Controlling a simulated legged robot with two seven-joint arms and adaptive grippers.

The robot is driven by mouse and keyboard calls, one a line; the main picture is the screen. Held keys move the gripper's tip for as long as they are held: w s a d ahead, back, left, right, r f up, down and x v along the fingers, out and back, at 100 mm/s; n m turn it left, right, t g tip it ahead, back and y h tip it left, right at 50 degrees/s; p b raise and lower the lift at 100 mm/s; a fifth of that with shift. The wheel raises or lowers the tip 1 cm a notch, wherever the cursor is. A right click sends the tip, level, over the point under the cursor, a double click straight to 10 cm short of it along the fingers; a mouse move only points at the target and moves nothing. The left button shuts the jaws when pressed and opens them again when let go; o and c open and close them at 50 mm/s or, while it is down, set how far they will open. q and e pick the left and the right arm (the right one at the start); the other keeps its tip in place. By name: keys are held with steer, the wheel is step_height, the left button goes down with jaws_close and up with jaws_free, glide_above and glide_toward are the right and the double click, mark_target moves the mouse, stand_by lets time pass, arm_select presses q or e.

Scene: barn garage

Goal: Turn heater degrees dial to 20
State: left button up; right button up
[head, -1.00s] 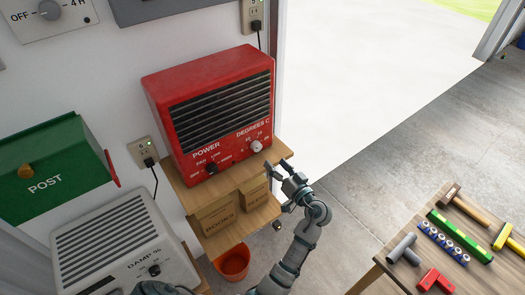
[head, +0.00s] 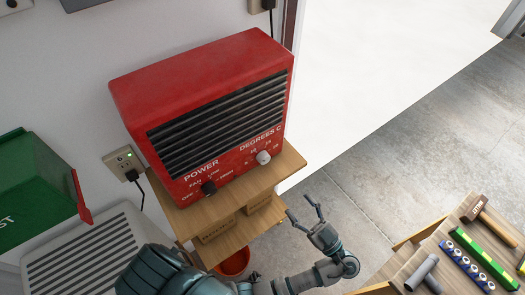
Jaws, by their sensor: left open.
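The red heater (head: 215,110) stands on a wooden shelf. Its white degrees dial (head: 263,157) is on the right of the front panel, under the label DEGREES C. The dial's exact setting is too small to read. A black power dial (head: 209,188) is at the left of the same panel. My left gripper (head: 305,214) is open and empty, in front of the heater, below and to the right of the degrees dial and apart from it. My right gripper is not in view.
The wooden shelf (head: 285,170) projects in front of the heater, with boxes below it. A green post box (head: 35,185) and a white dehumidifier (head: 85,250) are at left. A bench (head: 400,270) with tools stands at right.

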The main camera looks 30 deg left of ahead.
mark_target(266, 162)
arm_select(q)
steer(key=p+x, duration=0.3)
steer(key=x, duration=1.3)
steer(key=shift+s+a+p, duration=0.15)
steer(key=shift+a+p, duration=0.1)
steer(key=shift+p, duration=0.15)
steer(key=shift+d+r, duration=0.3)
steer(key=shift+d, duration=0.65)
steer(key=shift+d+r, duration=0.3)
steer(key=shift+d, duration=0.65)
steer(key=shift+a, duration=0.4)
steer(key=c, duration=0.3)
steer(key=shift+a+f, duration=0.25)
steer(key=shift+a, duration=0.85)
steer(key=c, duration=0.8)
steer(key=shift+a, duration=0.2)
steer(key=shift+c, duration=0.2)
steer(key=shift+d+f, duration=0.1)
steer(key=shift+d, duration=0.35)
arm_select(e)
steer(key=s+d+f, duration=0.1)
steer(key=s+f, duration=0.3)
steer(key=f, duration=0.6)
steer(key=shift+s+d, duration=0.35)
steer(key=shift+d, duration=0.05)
